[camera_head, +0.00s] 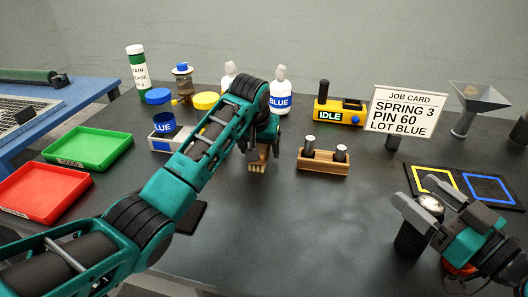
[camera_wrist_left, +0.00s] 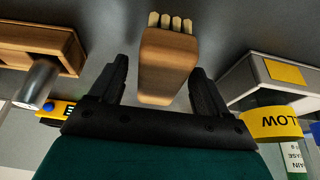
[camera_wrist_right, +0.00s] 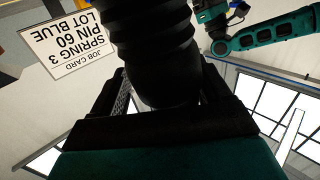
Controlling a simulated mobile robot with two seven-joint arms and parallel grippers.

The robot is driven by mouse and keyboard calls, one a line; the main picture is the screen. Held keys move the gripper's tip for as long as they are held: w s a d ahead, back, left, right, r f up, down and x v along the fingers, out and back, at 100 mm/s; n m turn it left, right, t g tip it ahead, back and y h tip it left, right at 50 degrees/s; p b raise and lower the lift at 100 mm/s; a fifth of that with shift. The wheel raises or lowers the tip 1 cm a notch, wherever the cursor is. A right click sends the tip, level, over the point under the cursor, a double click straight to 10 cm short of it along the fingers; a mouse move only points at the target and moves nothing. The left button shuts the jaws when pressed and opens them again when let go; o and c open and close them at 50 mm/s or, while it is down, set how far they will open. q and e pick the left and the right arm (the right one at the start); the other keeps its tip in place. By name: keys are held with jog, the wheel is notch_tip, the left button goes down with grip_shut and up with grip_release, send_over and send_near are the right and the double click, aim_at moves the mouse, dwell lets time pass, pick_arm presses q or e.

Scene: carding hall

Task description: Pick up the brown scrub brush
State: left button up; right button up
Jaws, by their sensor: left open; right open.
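The brown scrub brush (camera_head: 258,158) stands upright on the dark table below my left gripper (camera_head: 263,146), its pale bristles down. In the left wrist view the brush's wooden block (camera_wrist_left: 167,65) lies between the two open fingers of the left gripper (camera_wrist_left: 159,72), with gaps on both sides. The upper part of the brush is hidden by the gripper in the head view. My right gripper (camera_head: 428,212) is open at the right front of the table, far from the brush. A dark ribbed shape (camera_wrist_right: 158,55) shows between its fingers; I cannot tell what it is.
A wooden block with pegs (camera_head: 323,165) stands right of the brush. Green (camera_head: 88,148) and red (camera_head: 42,190) trays lie left. The job card (camera_head: 404,112) stands right.

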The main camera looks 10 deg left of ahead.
aim_at(260, 145)
pick_arm(q)
jog(key=shift+f, duration=0.25)
dwell(0.3)
jog(key=c, duration=1.2)
notch_tip(260, 145, up, 11)
jog(key=shift+f, duration=0.2)
